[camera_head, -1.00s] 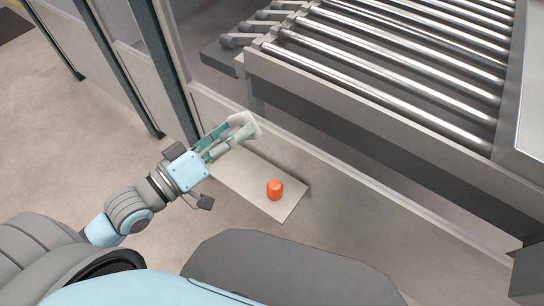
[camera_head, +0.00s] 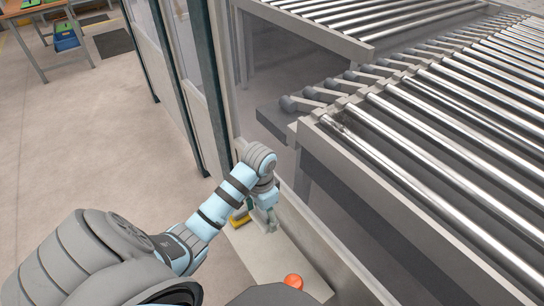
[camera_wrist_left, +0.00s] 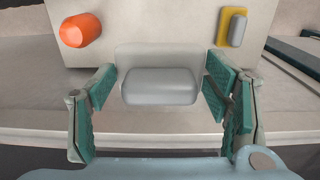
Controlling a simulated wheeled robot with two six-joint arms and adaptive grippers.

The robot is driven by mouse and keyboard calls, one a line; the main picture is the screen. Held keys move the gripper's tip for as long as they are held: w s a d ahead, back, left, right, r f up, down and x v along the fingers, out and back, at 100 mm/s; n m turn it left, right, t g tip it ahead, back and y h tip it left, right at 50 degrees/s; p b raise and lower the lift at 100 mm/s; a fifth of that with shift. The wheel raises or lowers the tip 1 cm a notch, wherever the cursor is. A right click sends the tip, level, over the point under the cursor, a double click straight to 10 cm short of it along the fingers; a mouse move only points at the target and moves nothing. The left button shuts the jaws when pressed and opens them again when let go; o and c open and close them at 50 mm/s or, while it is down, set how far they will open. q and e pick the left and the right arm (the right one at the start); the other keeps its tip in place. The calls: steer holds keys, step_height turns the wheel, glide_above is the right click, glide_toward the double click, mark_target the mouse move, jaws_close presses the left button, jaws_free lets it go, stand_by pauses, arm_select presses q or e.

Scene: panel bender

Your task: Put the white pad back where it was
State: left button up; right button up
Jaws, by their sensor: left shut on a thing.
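The white pad (camera_wrist_left: 158,88), a pale block with a rounded grey grip, is between the fingers of my left gripper (camera_wrist_left: 160,92) in the left wrist view. The gripper is shut on it. In the head view, my left gripper (camera_head: 268,217) points down over the pale shelf (camera_head: 262,257), with the pad mostly hidden by the wrist. The pad is at or just above the shelf; I cannot tell whether it touches. My right gripper is not in view.
A yellow pad (camera_wrist_left: 231,28) with a grey grip and an orange cylinder (camera_wrist_left: 80,30) are on the shelf, on opposite sides of the white pad. The yellow pad (camera_head: 240,219) is partly hidden in the head view. A roller conveyor (camera_head: 400,140) and a dark post (camera_head: 209,80) stand close by.

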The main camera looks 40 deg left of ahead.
arm_select(q)
steer(key=b, duration=0.4)
glide_above(263, 250)
step_height(263, 250, down, 12)
step_height(263, 250, down, 7)
steer(key=b, duration=0.3)
steer(key=shift+f, duration=0.2)
steer(key=shift+c, duration=0.5)
steer(key=shift+s, duration=0.1)
steer(key=o, duration=1.1)
step_height(263, 250, up, 12)
steer(key=p, duration=0.5)
